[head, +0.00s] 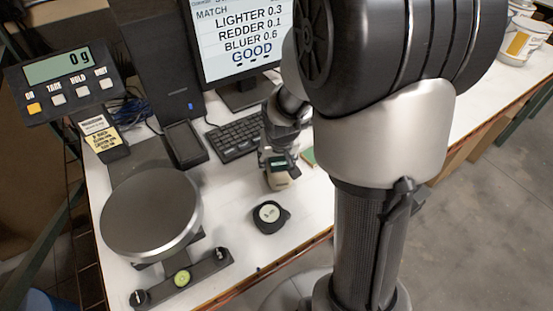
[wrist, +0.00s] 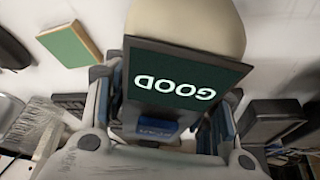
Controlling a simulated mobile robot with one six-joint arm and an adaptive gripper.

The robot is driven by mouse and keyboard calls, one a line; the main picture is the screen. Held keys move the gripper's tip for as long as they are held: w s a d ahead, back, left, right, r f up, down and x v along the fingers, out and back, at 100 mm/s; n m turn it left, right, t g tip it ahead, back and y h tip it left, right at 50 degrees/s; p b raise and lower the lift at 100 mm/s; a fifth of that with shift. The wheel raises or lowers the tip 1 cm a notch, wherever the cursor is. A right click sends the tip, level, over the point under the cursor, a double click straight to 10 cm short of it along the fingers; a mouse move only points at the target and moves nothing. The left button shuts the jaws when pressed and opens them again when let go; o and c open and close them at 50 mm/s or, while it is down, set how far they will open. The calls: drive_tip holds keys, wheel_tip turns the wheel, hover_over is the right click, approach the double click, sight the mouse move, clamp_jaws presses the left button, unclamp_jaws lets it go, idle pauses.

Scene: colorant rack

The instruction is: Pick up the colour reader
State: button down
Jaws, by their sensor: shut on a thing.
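The colour reader (head: 279,181) is a small cream-coloured device with a dark screen, near the middle of the white bench in the head view. In the wrist view the colour reader (wrist: 187,28) fills the centre, its screen showing "GOOD" upside down. My gripper (head: 279,162) reaches down over it, with its fingers on either side. In the wrist view my gripper (wrist: 163,112) is shut on the reader's body. The reader's underside is hidden, so I cannot tell whether it touches the bench.
A green block (wrist: 69,44) lies close beside the reader. A round black item (head: 270,216) sits in front. A keyboard (head: 238,137) and monitor (head: 238,40) stand behind. A scale with a round plate (head: 151,212) is at left. Clear bench runs to the right.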

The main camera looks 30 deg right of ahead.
wheel_tip(320, 180, up, 19)
drive_tip(key=p, duration=0.6)
drive_tip(key=shift+w, duration=0.1)
